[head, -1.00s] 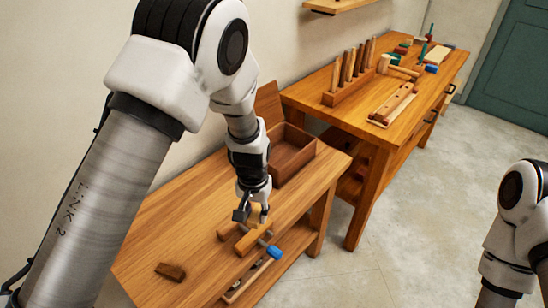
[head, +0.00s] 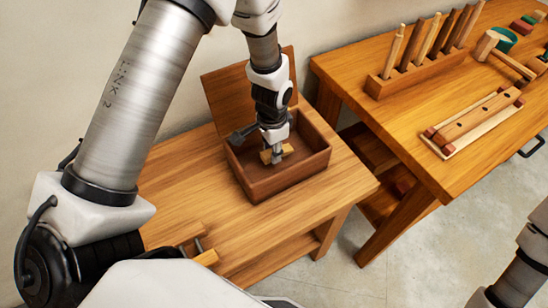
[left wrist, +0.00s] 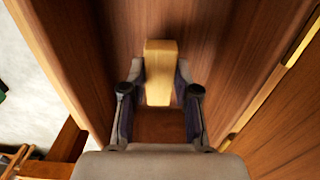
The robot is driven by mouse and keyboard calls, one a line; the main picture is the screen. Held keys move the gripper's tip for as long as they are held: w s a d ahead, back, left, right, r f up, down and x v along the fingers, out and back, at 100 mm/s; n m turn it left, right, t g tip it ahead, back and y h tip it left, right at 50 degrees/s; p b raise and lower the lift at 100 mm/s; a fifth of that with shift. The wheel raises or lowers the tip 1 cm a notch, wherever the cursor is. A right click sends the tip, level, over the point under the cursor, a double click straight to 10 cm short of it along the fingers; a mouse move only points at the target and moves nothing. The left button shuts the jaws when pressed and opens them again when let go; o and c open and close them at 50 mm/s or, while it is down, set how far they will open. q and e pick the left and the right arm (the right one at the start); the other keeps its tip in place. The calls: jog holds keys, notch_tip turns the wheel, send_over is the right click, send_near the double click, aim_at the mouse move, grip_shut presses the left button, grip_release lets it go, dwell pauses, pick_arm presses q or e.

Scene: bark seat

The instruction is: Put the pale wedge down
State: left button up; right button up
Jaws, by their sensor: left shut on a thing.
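The pale wedge (head: 287,150) is a small light-wood piece held between the fingers of my left gripper (head: 276,158). In the left wrist view the wedge (left wrist: 160,72) stands out between the two fingertips, with dark wood behind it. The gripper points down inside the opening of a brown wooden box (head: 284,188) on the low bench. I cannot tell whether the wedge touches the box floor. My right gripper is out of the frames; only part of that arm shows at the right edge.
The box's lid (head: 232,92) stands open behind it. The low bench (head: 190,190) is clear left of the box, with a wooden clamp-like piece (head: 204,257) at the front. A higher bench (head: 400,115) on the right holds a rack of sticks (head: 418,76).

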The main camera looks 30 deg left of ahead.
aim_at(271, 152)
pick_arm(q)
notch_tip(271, 152, down, 3)
jog(key=shift+s+a+f, duration=0.1)
jog(key=shift+w+f, duration=0.2)
jog(key=shift+f, duration=0.1)
jog(key=o, duration=0.9)
jog(key=shift+f, duration=0.15)
jog(key=shift+o, duration=0.2)
notch_tip(271, 152, up, 12)
jog(key=shift+r+b, duration=0.2)
jog(key=shift+b, duration=0.1)
